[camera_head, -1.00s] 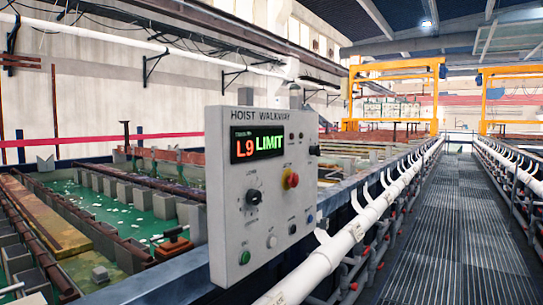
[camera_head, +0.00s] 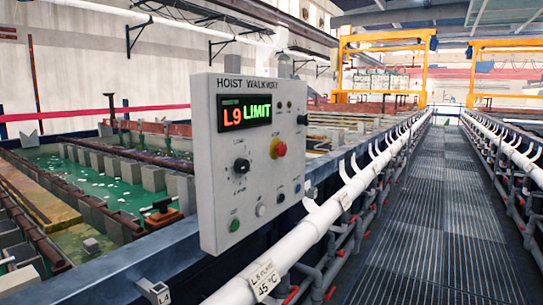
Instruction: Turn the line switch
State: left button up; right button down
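A grey control box (camera_head: 250,155) labelled HOIST WALKWAY stands upright beside the tank rail. Its display (camera_head: 244,112) reads "L9 LIMIT" in red and green. Below the display is a black rotary knob (camera_head: 241,166) with small lettering, which I cannot read well enough to say whether it is the line switch. A green button (camera_head: 234,225), a white button (camera_head: 260,210) and small dark controls are along the bottom. Neither gripper is in view.
A grated walkway (camera_head: 435,190) runs ahead on the right and is clear. A white pipe (camera_head: 330,212) with cradles lines its left side, bearing a "45 °C" tag (camera_head: 264,281). Green tanks (camera_head: 100,185) lie left. Yellow gantries (camera_head: 385,45) stand far ahead.

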aim_at(301, 120)
jog(key=u, duration=0.15)
jog(key=k, duration=0.4)
jog(key=z, duration=1.2)
jog(key=i, duration=0.9)
jog(key=u, duration=0.4)
jog(key=i, duration=0.8)
jog(key=u, duration=0.95)
